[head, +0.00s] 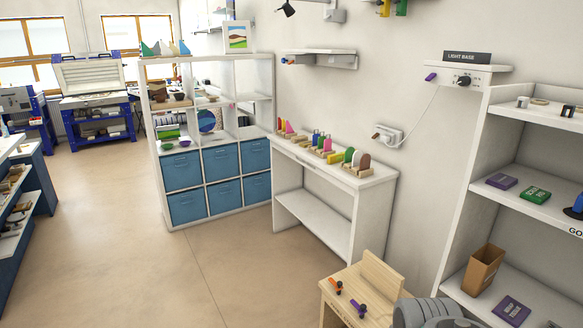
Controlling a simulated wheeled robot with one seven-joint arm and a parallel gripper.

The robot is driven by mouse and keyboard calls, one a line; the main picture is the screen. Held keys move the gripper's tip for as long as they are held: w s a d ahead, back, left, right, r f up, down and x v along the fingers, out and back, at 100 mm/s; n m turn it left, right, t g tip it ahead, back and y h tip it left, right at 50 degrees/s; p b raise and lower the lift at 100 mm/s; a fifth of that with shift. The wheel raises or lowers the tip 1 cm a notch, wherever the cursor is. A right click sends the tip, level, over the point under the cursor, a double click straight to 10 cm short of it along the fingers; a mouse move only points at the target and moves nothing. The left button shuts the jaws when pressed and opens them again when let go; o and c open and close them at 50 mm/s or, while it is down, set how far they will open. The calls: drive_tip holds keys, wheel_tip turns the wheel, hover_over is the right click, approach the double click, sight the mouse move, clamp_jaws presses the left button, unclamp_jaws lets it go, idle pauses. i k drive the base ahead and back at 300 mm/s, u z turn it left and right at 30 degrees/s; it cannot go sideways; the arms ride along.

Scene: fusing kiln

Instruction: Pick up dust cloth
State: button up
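I cannot make out a dust cloth anywhere in the head view. It may be hidden, out of frame or too small to tell. My gripper is not in view. Only a rounded grey part, likely of my own arm, shows at the bottom right edge, in front of a small wooden stand (388,276).
The wooden stand holds two small tools with orange and purple ends. A white table (376,182) with several coloured pieces stands by the wall. A cubby shelf (215,141) has blue bins (183,172). A white shelf unit (463,190) is right. Floor (130,240) at left is clear.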

sight(304, 145)
drive_tip(key=u, duration=0.55)
drive_tip(key=i, duration=1.9)
drive_tip(key=u, duration=0.3)
drive_tip(key=i, duration=3.05)
